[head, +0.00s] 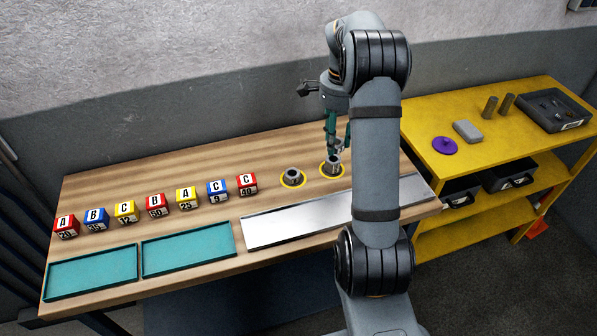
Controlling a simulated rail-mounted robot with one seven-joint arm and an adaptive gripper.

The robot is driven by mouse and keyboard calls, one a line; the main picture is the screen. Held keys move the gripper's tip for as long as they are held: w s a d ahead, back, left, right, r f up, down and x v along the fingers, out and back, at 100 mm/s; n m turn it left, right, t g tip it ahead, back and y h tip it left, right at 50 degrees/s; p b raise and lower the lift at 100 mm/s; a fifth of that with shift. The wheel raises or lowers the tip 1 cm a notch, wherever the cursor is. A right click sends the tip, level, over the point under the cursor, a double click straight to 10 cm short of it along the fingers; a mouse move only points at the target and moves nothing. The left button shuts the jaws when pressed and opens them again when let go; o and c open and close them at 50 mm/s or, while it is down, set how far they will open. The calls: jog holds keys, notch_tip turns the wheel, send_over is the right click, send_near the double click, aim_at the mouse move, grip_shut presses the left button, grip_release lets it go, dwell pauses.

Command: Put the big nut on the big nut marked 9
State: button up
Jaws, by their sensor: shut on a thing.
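Two grey metal round parts, which look like nuts, are on the wooden bench in the head view. The left nut (292,176) stands inside a yellow ring mark. The right nut (333,167) is at a second yellow ring mark. My gripper (337,152) points down over the right nut, with its fingertips at the nut's top, and is shut on it. Whether the nut touches the bench is too small to tell. No number is readable on either nut. A blue cube (218,191) bears a C and a 9.
Several lettered cubes, such as a red cube (247,184), stand in a row on the left. Two teal trays (187,250) and a metal plate (290,228) lie along the front edge. A yellow shelf (480,160) with a purple disc (445,145) stands right. The bench behind the cubes is clear.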

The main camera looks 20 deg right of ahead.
jog(key=shift+w+a+n, duration=0.1)
jog(key=shift+a+n, duration=0.05)
jog(key=shift+n, duration=0.25)
jog(key=shift+w+a+f, duration=0.1)
jog(key=shift+a+f, duration=0.05)
jog(key=p, duration=0.4)
send_over(292, 173)
notch_tip(292, 173, down, 6)
jog(key=shift+f, duration=0.75)
jog(key=shift+f+p, duration=0.6)
jog(key=shift+f, duration=1)
jog(key=shift+f, duration=0.15)
jog(key=o, duration=1.3)
